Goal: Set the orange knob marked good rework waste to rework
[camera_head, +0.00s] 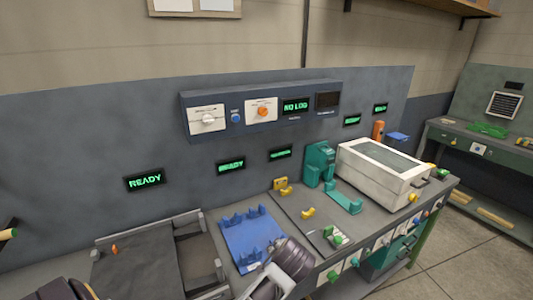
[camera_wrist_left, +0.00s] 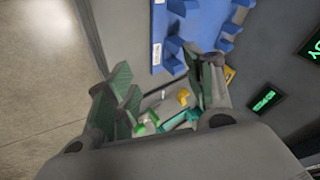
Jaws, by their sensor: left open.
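The orange knob (camera_head: 262,111) sits on a white plate on the dark blue control panel (camera_head: 240,127) on the back wall. The marks around it are too small to read, so I cannot tell which setting it points to. A white knob (camera_head: 207,120) and a blue button (camera_head: 235,118) are to its left, and a green-lettered display (camera_head: 295,106) is to its right. My left gripper (camera_wrist_left: 163,92) is open, with nothing between its fingers, in the left wrist view. That view does not show the knob.
Below the panel are a blue fixture (camera_head: 253,238), a teal fixture (camera_head: 319,162) and a white box with a dark window (camera_head: 384,172) on the bench. A grey tray (camera_head: 207,262) stands at left. Green READY displays (camera_head: 146,181) line the wall. The wall area before the knob looks clear.

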